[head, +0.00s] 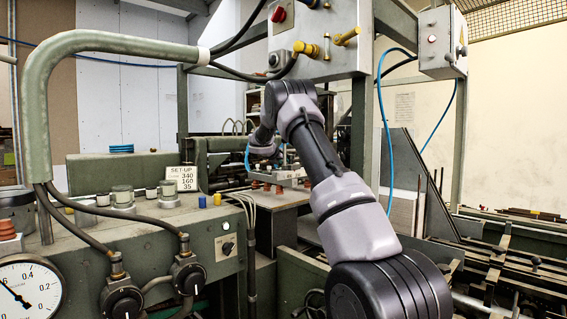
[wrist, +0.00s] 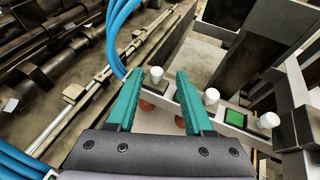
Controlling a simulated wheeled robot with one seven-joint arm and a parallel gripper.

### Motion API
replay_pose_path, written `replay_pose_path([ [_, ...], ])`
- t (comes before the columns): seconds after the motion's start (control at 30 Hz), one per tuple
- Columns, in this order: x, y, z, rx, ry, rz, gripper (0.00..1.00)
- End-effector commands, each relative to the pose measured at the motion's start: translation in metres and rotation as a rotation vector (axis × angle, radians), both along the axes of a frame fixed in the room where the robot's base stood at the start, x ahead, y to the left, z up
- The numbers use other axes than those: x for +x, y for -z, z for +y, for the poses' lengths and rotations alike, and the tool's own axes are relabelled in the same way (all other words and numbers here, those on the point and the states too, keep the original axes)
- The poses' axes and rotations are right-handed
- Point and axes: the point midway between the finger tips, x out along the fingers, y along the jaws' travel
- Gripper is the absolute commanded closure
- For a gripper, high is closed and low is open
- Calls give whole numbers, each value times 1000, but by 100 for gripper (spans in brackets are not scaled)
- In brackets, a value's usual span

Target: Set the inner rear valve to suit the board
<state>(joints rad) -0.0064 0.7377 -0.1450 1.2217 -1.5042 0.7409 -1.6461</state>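In the wrist view several white knobs stand in a row on a pale bar: one (wrist: 155,75), a second (wrist: 211,97) to its right, and a third (wrist: 268,120) beyond a green square (wrist: 235,118). I cannot tell which is the inner rear valve. My gripper (wrist: 158,74) is open, its teal fingers apart. The first knob shows between the fingertips, with gaps on both sides; its depth relative to them is unclear. In the head view the bar (head: 290,179) with orange cups is partly behind my arm. The set-up card (head: 179,179) reads 340, 160, 35.
Blue hoses (wrist: 118,35) run close beside the left finger. Dark uprights stand at the right of the wrist view. In the head view a gauge (head: 28,287) and two black dials (head: 188,275) are at the lower left. A control box (head: 318,40) hangs above my arm.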

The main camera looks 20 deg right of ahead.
Motion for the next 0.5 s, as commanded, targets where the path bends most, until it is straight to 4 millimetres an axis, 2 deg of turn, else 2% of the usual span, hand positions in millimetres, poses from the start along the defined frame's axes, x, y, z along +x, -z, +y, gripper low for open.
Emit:
replay_pose_path([
  [0.23, -9, -7, 12, -1, -3, -1, 48],
  [0.5, -43, -28, 49, 1, -4, -1, 48],
])
